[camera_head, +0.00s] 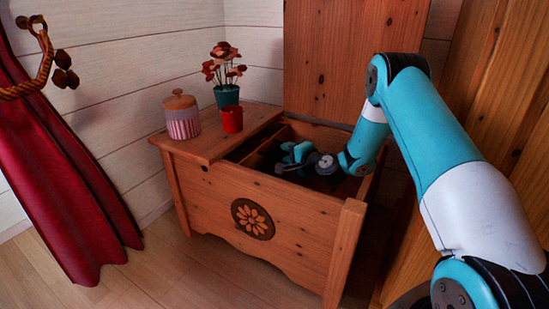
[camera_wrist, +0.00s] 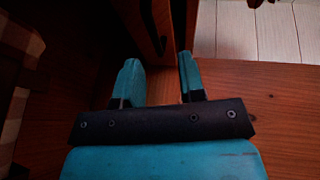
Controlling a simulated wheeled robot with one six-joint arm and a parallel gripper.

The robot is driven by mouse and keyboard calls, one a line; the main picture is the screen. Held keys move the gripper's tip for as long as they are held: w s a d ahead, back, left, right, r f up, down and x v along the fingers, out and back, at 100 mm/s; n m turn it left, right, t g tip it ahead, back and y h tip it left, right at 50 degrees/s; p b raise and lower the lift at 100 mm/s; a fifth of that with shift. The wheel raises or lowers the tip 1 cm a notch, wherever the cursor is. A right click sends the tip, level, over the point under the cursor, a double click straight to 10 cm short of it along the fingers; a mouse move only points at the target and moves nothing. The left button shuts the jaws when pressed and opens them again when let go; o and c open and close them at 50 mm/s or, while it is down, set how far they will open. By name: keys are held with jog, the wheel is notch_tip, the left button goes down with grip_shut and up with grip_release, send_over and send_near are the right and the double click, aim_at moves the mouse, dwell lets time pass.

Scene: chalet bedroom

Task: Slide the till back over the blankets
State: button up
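The wooden chest (camera_head: 285,215) stands open. My gripper (camera_head: 284,168) reaches down into its opening, close behind the front wall. Inside, a wooden part (camera_head: 318,134) shows along the back and seems to belong to the till; my arm hides much of it. In the wrist view, my gripper's two teal fingers (camera_wrist: 160,72) stand apart over brown wood. I cannot tell whether a thin wooden wall lies between them. A checkered cloth (camera_wrist: 12,118), apparently a blanket, shows at the left edge of the wrist view. The head view does not show the blankets clearly.
The raised lid (camera_head: 340,60) stands behind the opening. A striped jar (camera_head: 183,122), a red cup (camera_head: 232,120) and a potted flower (camera_head: 227,95) stand on the chest's left top. A red curtain (camera_head: 70,190) hangs left, a wooden panel (camera_head: 500,90) stands right. Floor lies clear in front.

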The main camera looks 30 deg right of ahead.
aim_at(275, 150)
jog(key=shift+f+b+x, duration=0.2)
jog(key=shift+b+x, duration=0.4)
jog(key=shift+x, duration=1.35)
jog(key=shift+f+b+x, duration=0.2)
jog(key=shift+b+x, duration=0.4)
jog(key=shift+x, duration=1.3)
jog(key=shift+s, duration=0.1)
jog(key=shift+c, duration=0.5)
grip_shut()
